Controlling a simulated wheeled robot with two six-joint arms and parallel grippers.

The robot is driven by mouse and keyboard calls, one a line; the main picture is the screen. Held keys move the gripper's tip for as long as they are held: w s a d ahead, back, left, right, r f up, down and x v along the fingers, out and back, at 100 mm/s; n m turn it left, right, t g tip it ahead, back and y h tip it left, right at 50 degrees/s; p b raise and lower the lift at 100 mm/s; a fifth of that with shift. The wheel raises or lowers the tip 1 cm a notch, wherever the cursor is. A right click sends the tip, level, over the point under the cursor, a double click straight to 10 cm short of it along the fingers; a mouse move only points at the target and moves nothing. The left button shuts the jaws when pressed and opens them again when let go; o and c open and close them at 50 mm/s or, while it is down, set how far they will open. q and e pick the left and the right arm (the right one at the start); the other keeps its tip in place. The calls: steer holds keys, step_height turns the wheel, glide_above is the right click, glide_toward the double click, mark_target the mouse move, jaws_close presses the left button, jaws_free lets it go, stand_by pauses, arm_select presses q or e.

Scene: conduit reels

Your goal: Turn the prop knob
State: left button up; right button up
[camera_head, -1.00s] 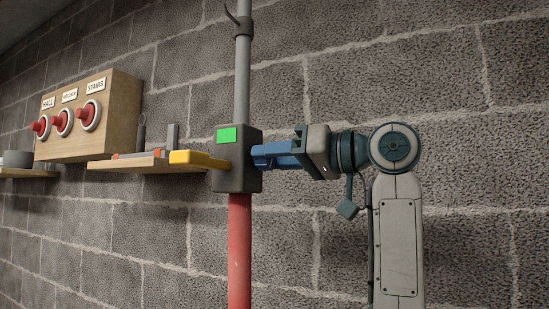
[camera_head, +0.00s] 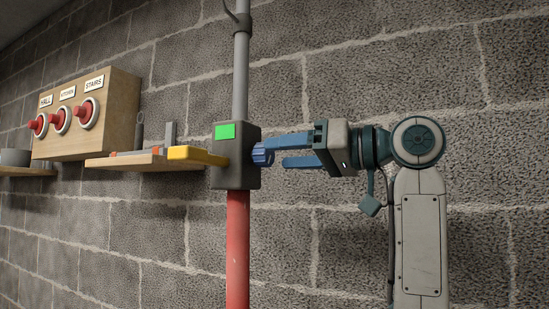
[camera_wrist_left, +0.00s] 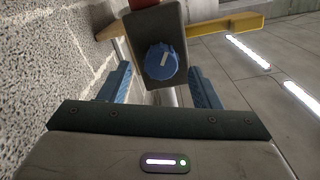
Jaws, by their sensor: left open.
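The blue ribbed knob (camera_head: 263,154) sits on the right side of a dark box (camera_head: 236,180) on the upright prop. In the left wrist view the knob (camera_wrist_left: 162,62) faces the camera, with a pale pointer mark slightly tilted on its face. My left gripper (camera_head: 281,155) is open just right of the knob, its blue fingers spread. In the wrist view the fingers lie either side of the box, and nothing is held between them. The box carries a lit green panel (camera_head: 225,132) and a yellow lever (camera_head: 197,156) pointing left. My right gripper is not in view.
The prop has a grey upper tube (camera_head: 241,75) and a red lower tube (camera_head: 238,250), close to a block wall. Left of it are a wooden shelf (camera_head: 130,163) and a wooden panel (camera_head: 118,110) with red buttons labelled HALL, KITCHEN and STAIRS. The wall area below is clear.

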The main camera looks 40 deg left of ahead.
arm_select(q)
steer(key=v, duration=0.7)
steer(key=shift+d+b, duration=0.35)
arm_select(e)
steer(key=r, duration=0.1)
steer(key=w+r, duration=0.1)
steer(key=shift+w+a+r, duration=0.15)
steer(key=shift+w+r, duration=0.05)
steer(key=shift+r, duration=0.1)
